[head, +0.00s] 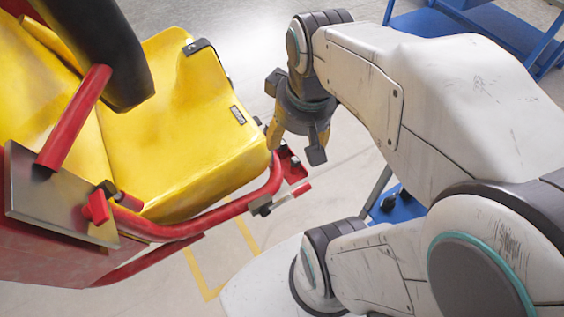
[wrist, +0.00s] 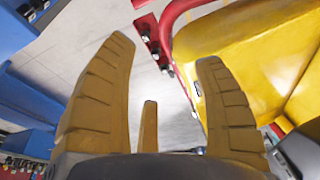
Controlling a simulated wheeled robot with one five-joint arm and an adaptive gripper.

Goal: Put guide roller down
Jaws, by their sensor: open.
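My gripper (head: 296,148) hangs beside the front right corner of the yellow seat in the head view, pointing down. In the wrist view its tan ridged fingers (wrist: 163,58) are spread apart with nothing between them. I cannot pick out the guide roller for certain. Small dark and pale parts sit on a red bracket (wrist: 150,38) of the coaster car in the wrist view. The bracket also shows just below the gripper in the head view (head: 291,163). Several small items, too small to name, lie on a blue surface (wrist: 40,144) at the lower left.
The coaster car's yellow seat (head: 180,130) and red tube frame (head: 215,222) fill the left of the head view. A blue cart (head: 495,28) stands at the top right. Part of another blue surface (head: 402,208) shows behind my arm. Pale floor lies between.

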